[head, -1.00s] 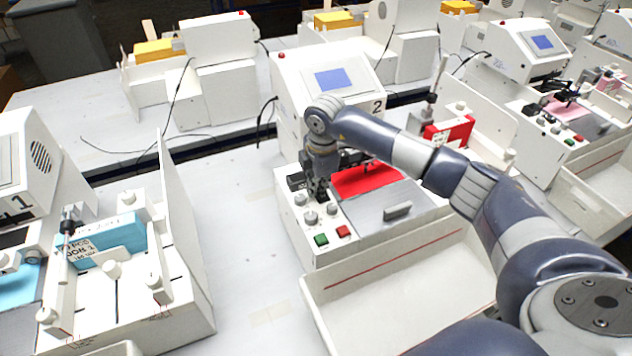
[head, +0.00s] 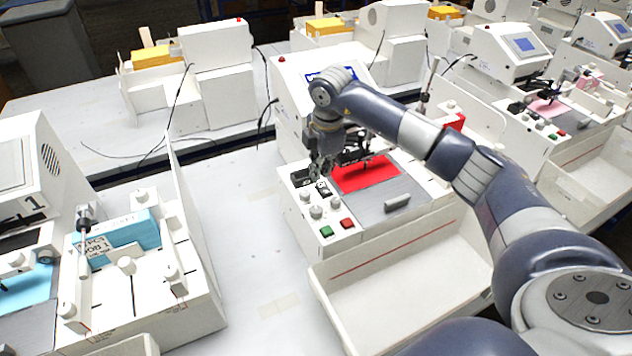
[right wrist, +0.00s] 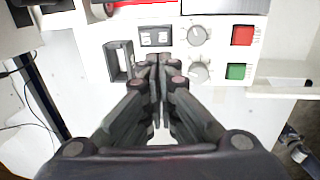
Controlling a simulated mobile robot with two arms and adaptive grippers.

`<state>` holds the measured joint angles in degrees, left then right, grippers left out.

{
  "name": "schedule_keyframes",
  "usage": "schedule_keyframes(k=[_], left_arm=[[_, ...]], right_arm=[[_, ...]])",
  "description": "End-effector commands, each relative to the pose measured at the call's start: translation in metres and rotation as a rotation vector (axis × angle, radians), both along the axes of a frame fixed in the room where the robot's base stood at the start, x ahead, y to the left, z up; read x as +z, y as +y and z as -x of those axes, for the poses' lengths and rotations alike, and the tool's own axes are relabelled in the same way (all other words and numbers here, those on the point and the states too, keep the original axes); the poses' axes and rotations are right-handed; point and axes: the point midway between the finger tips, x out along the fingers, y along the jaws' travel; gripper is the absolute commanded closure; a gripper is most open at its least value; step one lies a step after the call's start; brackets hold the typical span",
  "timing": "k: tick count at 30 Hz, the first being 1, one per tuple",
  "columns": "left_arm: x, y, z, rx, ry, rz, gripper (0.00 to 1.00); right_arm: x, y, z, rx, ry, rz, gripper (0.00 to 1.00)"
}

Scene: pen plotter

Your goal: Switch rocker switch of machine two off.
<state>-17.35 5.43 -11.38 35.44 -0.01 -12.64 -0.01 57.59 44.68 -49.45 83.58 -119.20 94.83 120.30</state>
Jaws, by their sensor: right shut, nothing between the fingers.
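Machine two (head: 287,110) stands in the middle of the head view, partly covered by my right arm. Its rocker switch (head: 301,178) is a black part at the left of the front control panel. In the right wrist view the rocker switch (right wrist: 118,62) is a black frame just left of my fingertips. Which way it is tipped I cannot tell. My right gripper (head: 320,174) is shut and empty, pointing down over the panel. In the right wrist view its fingertips (right wrist: 160,66) lie close beside the switch; contact is not clear. My left gripper is not in view.
Beside the switch are a small display (right wrist: 155,37), knobs (right wrist: 197,72), a green button (head: 326,231) and a red button (head: 347,223). A red sheet (head: 366,174) lies behind. An open white tray (head: 400,262) is in front. Machine one (head: 35,175) stands left, with bare table between.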

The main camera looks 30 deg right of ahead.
Motion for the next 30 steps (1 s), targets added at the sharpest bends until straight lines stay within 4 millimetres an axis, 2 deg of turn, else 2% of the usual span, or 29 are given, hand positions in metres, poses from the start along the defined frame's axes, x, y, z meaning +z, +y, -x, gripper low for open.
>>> schedule_keyframes(k=[3,5,12,15,24,28,30], left_arm=[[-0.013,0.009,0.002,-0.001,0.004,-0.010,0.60],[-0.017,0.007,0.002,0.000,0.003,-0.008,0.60],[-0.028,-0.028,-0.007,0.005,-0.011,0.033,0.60],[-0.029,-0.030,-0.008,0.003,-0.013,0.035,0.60],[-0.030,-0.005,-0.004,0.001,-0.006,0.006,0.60],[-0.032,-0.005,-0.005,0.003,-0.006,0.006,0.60],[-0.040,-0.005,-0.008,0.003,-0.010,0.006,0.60]], right_arm=[[0.016,-0.002,0.002,-0.005,-0.004,0.002,1.00],[0.026,-0.002,0.005,-0.004,-0.003,0.004,1.00],[0.064,0.000,0.010,-0.004,-0.002,0.001,1.00],[0.072,0.000,0.012,-0.003,0.000,0.002,1.00],[0.075,0.000,0.013,-0.004,0.002,0.002,1.00],[0.074,-0.001,0.012,-0.009,0.001,0.003,1.00],[0.072,-0.005,0.011,-0.024,0.000,0.003,1.00]])
